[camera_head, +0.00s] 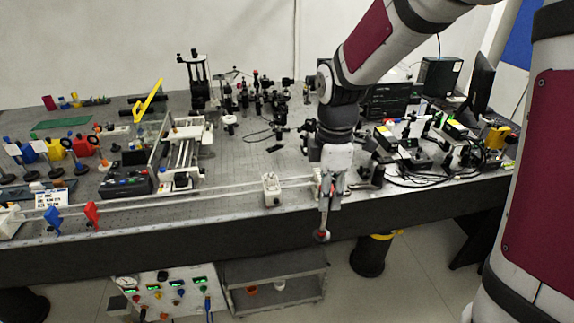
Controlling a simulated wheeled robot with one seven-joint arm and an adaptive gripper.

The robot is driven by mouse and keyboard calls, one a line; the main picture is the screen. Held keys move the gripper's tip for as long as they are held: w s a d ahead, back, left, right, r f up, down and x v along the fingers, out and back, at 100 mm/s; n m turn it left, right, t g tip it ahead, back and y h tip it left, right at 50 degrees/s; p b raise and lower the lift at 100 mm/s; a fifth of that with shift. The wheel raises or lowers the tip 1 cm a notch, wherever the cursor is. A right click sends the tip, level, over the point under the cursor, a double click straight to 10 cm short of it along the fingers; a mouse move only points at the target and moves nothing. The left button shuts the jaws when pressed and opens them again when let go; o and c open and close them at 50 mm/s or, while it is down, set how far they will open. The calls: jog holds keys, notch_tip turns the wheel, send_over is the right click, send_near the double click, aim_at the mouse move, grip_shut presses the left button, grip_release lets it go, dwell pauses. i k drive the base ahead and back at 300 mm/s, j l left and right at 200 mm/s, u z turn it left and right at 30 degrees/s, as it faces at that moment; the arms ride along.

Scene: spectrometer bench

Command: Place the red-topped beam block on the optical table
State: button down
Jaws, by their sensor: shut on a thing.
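My gripper (324,208) points down at the front edge of the optical table (235,228), right of the picture's middle. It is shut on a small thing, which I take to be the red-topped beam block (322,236). A red spot and a pale part of it show just below the fingers, against the table's dark front side. The fingers hide the rest of it. I cannot tell from this view whether it touches the table.
A rail (225,189) with a white carrier (271,189) runs along the front of the table, passing behind my gripper. Optics and cables (440,150) crowd the right side. Blue and red clamps (92,215) stand at the left front. Bare tabletop shows between the carrier and the left-hand instruments.

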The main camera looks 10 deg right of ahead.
aim_at(289, 175)
jog(key=i, duration=1.25)
